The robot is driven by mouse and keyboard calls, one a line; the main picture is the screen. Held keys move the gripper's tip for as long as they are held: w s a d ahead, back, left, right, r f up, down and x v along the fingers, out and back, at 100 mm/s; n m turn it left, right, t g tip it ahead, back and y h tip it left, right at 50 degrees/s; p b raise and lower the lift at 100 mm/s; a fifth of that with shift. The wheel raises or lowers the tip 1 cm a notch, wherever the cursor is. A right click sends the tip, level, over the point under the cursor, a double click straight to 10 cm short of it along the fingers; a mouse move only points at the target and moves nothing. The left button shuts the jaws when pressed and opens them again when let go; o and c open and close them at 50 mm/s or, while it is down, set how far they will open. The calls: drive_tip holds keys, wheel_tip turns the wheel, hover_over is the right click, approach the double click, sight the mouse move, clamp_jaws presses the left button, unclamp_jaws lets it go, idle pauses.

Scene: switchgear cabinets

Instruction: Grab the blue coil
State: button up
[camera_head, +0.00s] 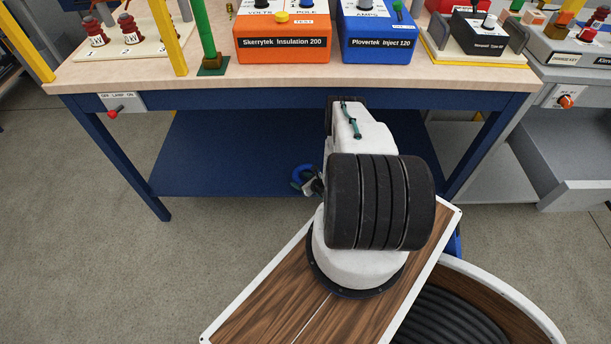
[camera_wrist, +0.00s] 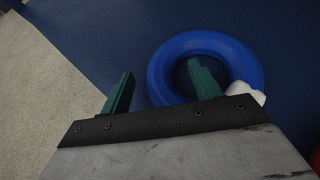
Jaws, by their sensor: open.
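The blue coil (camera_wrist: 210,41) is a thick ring over the dark blue lower shelf in the wrist view. In the head view it shows small and partly hidden (camera_head: 303,169) left of my arm, under the bench. My gripper (camera_wrist: 161,67) has its two green fingers apart, with nothing clamped. The right finger overlaps the coil's hole in the picture, and the left finger is outside its left side. The coil's left wall shows between them. I cannot tell whether the fingers touch it.
The wooden bench top (camera_head: 290,78) stands above the blue lower shelf (camera_head: 225,150), bearing orange (camera_head: 283,45) and blue (camera_head: 378,45) instrument boxes. A bench leg (camera_head: 125,165) stands left. A white lump (camera_wrist: 246,91) sits by the coil's lower right. Open floor (camera_head: 80,250) lies left.

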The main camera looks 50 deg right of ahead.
clamp_jaws()
drive_tip(key=shift+s+r, duration=0.1)
drive_tip(key=shift+r, duration=0.05)
